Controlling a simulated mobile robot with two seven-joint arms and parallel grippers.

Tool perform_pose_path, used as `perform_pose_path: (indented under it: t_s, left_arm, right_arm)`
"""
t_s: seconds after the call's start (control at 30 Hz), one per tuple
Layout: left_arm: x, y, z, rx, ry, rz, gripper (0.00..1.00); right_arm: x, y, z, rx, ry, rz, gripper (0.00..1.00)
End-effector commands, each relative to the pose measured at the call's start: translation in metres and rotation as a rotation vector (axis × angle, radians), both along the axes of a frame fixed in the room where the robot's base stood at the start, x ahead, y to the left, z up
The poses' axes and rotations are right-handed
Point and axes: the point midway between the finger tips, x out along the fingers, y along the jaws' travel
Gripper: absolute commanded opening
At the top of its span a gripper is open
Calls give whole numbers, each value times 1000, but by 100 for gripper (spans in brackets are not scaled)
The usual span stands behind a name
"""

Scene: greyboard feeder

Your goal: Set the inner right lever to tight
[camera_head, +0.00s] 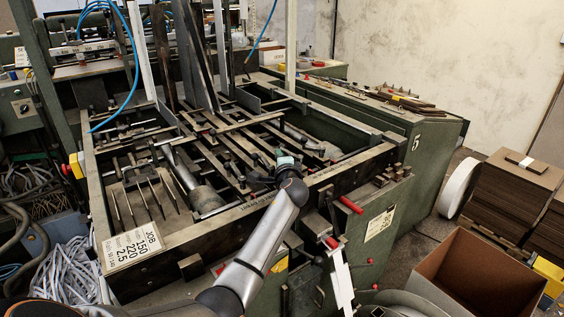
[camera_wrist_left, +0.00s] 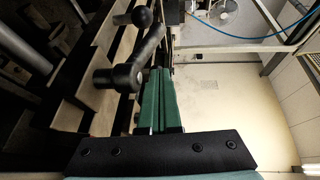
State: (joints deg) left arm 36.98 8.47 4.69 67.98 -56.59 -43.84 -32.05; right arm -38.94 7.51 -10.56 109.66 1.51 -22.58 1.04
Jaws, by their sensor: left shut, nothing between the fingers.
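My left arm reaches in from the bottom of the head view to the front rail of the green feeder frame. My left gripper (camera_head: 284,157) is above this rail, small and partly hidden by its own wrist. In the left wrist view its two green fingers (camera_wrist_left: 162,75) lie side by side, shut and empty.
Crossbars and rods (camera_head: 215,135) fill the feeder bed. Handles with red grips (camera_head: 350,205) stick out at the front right. A job card (camera_head: 132,246) lies on the left front corner. An open cardboard box (camera_head: 480,275) and stacked board (camera_head: 515,190) stand at right.

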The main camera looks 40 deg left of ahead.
Motion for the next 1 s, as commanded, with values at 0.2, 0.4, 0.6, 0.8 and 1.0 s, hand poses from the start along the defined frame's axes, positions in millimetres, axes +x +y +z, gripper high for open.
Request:
perform_pose_path:
  t_s: [0.2, 0.4, 0.6, 0.8, 1.0]
  left_arm:
    - [8, 10, -1, 2, 0, 1, 0]
    - [14, 14, -1, 2, 1, 0, 0]
    - [17, 16, 0, 1, 0, 0, 0]
    - [18, 16, 0, 1, 0, -1, 0]
    - [18, 16, 0, 1, 0, -1, 0]
  right_arm:
    - [0, 0, -9, 0, 0, 0, 50]
    - [0, 0, -13, 0, 0, 0, 50]
    - [0, 0, -15, 0, -1, 0, 50]
    - [0, 0, -16, 0, -1, 0, 50]
    - [0, 0, -15, 0, -1, 0, 50]
